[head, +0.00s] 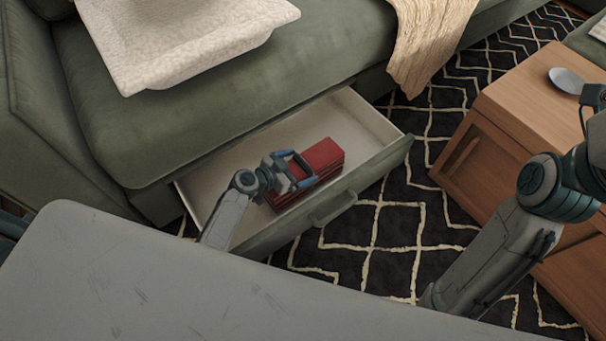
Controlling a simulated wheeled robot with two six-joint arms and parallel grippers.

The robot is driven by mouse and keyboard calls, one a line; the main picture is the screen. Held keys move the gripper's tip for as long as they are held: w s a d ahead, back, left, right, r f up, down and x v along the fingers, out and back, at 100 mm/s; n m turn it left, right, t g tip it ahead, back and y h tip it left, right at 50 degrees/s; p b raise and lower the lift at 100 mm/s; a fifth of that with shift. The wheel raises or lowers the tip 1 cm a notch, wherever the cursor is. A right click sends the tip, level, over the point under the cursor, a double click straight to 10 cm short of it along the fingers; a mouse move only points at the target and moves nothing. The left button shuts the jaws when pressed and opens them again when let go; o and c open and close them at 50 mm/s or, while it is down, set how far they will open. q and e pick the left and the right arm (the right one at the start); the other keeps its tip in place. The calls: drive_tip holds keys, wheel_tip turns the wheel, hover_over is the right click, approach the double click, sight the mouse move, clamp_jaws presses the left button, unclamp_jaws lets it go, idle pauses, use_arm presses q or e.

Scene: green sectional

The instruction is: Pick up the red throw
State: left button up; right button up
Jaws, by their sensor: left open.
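The red throw (324,158) is folded into a block and lies in the open drawer (232,182) under the green sectional. My left gripper (298,168) is over the throw's left part, with its fingers apart and close to the cloth. I cannot tell whether the fingers touch it. Part of the throw is hidden behind the gripper. My right arm comes in at the right edge, and its gripper's fingertips are out of the frame.
A patterned rug (400,225) lies between. The drawer's front panel (290,215) and handle (333,208) stick out.

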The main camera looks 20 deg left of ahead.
use_arm(q)
drive_tip(key=shift+w+d, duration=0.1)
drive_tip(key=c, duration=1.3)
drive_tip(key=shift+c, duration=0.9)
drive_tip(key=shift+r, duration=0.15)
